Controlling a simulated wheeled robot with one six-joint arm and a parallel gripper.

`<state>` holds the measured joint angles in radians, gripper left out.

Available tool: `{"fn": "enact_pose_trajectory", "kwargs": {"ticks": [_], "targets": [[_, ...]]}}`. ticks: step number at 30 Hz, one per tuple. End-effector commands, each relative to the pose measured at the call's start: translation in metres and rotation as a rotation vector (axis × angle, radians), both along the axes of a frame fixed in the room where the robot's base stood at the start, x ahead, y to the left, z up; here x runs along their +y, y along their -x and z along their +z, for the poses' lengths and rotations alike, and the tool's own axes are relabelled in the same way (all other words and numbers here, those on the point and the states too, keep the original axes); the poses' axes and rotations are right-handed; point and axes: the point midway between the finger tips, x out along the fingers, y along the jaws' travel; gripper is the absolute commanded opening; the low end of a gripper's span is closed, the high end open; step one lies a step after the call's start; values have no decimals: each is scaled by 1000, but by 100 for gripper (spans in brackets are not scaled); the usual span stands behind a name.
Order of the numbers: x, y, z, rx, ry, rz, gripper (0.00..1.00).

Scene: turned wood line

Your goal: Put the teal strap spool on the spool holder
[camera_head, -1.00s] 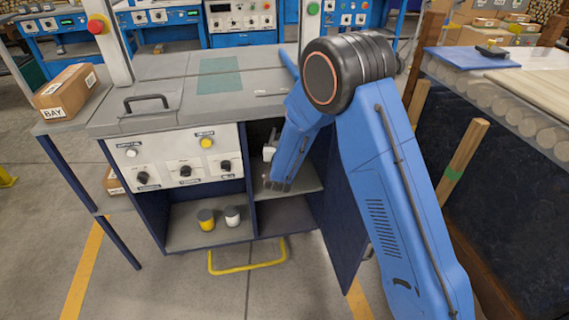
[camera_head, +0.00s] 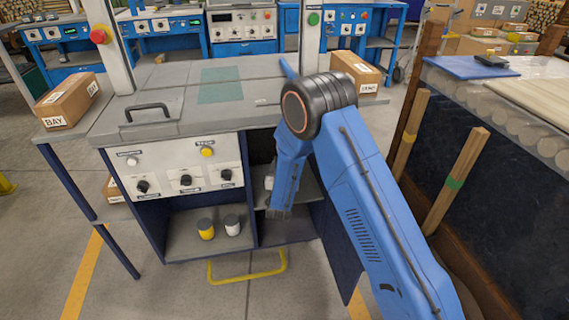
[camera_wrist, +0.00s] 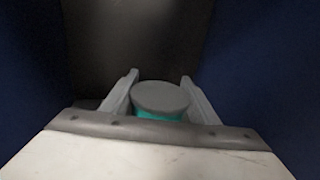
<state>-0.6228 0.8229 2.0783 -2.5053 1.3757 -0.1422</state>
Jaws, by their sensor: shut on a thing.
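The teal strap spool (camera_wrist: 160,98) shows in the wrist view between the two fingers of my gripper (camera_wrist: 160,92). Its round grey end faces the camera, with a teal band visible below it. The fingers are shut on it, one on each side. Dark blue walls stand left and right of the gripper, with a dim grey surface beyond. In the head view my blue arm reaches into the open right compartment of the workbench (camera_head: 165,120); the spool and fingertips are hidden or too dark to make out there. I cannot identify the spool holder in either view.
A yellow-bodied container (camera_head: 206,229) and a white container (camera_head: 232,225) stand in the bench's left compartment. The control panel (camera_head: 180,172) is above them. A cardboard box (camera_head: 356,72) stands at the bench's back right.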

Motion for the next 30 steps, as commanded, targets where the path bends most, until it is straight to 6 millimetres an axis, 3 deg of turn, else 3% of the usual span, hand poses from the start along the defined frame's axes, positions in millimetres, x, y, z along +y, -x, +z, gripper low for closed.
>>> {"fn": "enact_pose_trajectory", "kwargs": {"ticks": [8,9,11,12,23,30], "targets": [[0,0,-1,-1,0,0,21],[0,0,-2,-1,0,0,57],[0,0,-1,-1,0,0,71],[0,0,-1,-1,0,0,73],[0,1,2,-1,-1,0,73],[1,36,1,1,0,3,73]]}}
